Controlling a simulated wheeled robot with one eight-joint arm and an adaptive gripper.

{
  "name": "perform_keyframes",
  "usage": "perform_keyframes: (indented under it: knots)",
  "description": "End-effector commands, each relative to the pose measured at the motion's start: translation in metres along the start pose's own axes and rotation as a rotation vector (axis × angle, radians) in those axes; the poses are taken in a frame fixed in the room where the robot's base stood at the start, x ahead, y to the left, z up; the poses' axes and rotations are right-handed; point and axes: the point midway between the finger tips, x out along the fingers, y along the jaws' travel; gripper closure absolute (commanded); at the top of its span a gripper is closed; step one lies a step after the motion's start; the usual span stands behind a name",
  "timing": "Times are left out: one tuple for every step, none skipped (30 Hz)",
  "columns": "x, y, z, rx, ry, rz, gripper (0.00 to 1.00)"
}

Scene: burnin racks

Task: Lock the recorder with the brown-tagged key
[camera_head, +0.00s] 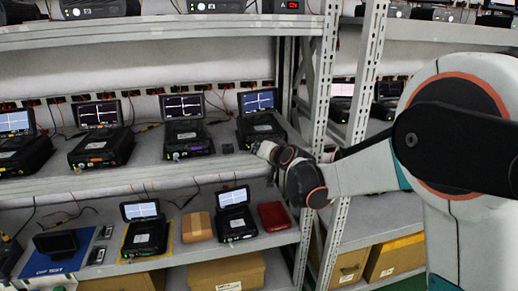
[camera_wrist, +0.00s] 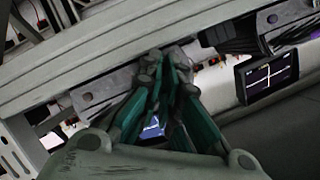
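Several black recorders with lit screens stand on the shelves. One recorder (camera_head: 260,128) stands at the right end of the middle shelf, its screen raised; another (camera_head: 184,138) stands to its left. My gripper (camera_head: 259,150) is in front of the right-end recorder, close to its front edge. In the wrist view my gripper's fingers (camera_wrist: 166,62) converge and look shut. Anything thin between the tips cannot be made out. A recorder screen (camera_wrist: 268,74) shows at right in the wrist view. Small coloured bits show on some recorder fronts, but no brown-tagged key can be told apart.
A perforated rack post (camera_head: 322,90) stands right beside my arm. The lower shelf holds recorders (camera_head: 236,222), a brown box (camera_head: 197,226), a red case (camera_head: 274,216) and a blue mat (camera_head: 92,243). A small dark block (camera_head: 228,148) sits left of my gripper. The upper shelf (camera_head: 160,27) overhangs.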

Motion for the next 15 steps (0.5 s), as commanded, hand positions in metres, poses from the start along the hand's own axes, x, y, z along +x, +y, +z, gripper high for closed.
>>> perform_keyframes:
  knots:
    - [-0.0008,-0.0025,-0.0009,-0.037,-0.001,0.014,1.0]
    - [-0.0008,-0.003,-0.0008,-0.061,-0.002,0.024,1.0]
    - [-0.0008,-0.0038,-0.0005,-0.095,-0.002,0.037,1.0]
    - [-0.0007,-0.0044,-0.0004,-0.12,-0.002,0.048,1.0]
    - [-0.0007,-0.0048,-0.0004,-0.147,-0.002,0.059,1.0]
    - [-0.0007,-0.005,-0.0004,-0.181,-0.002,0.074,1.0]
    - [-0.0006,-0.0055,-0.0003,-0.208,-0.002,0.084,1.0]
    - [-0.0005,-0.0059,0.0,-0.234,-0.002,0.095,1.0]
    - [-0.0003,-0.0068,0.0004,-0.269,-0.002,0.109,1.0]
    - [-0.0002,-0.0072,0.0006,-0.296,-0.002,0.12,1.0]
    - [-0.0001,-0.0073,0.0007,-0.322,-0.002,0.131,1.0]
    - [0.0,-0.0076,0.0009,-0.357,-0.002,0.146,1.0]
    - [0.0001,-0.008,0.0012,-0.383,-0.002,0.157,1.0]
    - [0.0003,-0.0086,0.0016,-0.409,-0.002,0.167,1.0]
    - [0.0005,-0.0092,0.002,-0.444,-0.002,0.182,1.0]
